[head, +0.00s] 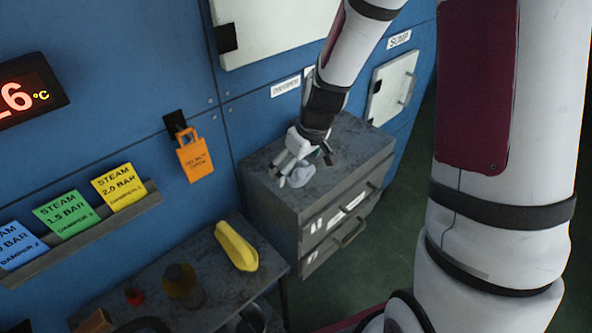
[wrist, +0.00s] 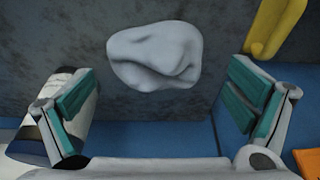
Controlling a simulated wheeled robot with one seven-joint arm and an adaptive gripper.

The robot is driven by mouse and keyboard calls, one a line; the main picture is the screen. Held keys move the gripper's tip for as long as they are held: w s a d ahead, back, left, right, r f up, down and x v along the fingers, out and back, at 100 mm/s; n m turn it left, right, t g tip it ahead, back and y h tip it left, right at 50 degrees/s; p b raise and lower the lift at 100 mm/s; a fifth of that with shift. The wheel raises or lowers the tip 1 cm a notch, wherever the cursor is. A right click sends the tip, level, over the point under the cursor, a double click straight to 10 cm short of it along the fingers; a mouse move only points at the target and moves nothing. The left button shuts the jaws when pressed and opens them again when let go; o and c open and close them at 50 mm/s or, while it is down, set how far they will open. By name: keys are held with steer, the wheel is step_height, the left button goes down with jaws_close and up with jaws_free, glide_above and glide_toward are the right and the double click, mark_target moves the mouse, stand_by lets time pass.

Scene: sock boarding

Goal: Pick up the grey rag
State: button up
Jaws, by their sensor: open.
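The grey rag (head: 299,175) is a small crumpled light-grey bundle. It lies on top of the grey drawer cabinet (head: 346,150) in the head view. In the wrist view the rag (wrist: 155,56) sits at the upper middle, whole and unobstructed. My gripper (head: 301,160) is over the cabinet top, close to the rag. In the wrist view my gripper (wrist: 155,108) is open, its teal-padded fingers spread left and right. The rag lies beyond the space between them, and nothing is held. Whether a finger touches the rag cannot be told.
A yellow object (head: 236,246) lies on the lower table (head: 207,310) beside the cabinet. An orange tag (head: 194,158) hangs on the blue wall. A ledge (head: 88,232) holds coloured steam cards. The cabinet top around the rag is mostly clear.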

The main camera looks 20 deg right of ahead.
mark_target(297, 167)
steer(key=c, duration=1.2)
steer(key=shift+c, duration=0.2)
steer(key=shift+r, duration=0.2)
steer(key=shift+w+r, duration=0.1)
steer(key=shift+r, duration=0.5)
step_height(297, 167, up, 2)
steer(key=shift+r+b, duration=0.1)
steer(key=shift+b, duration=0.3)
steer(key=s+a+r, duration=0.1)
steer(key=s+a, duration=0.9)
steer(key=s, duration=0.2)
steer(key=shift+s+a+r+p, duration=0.15)
steer(key=shift+s+a+p, duration=0.05)
steer(key=shift+p, duration=0.15)
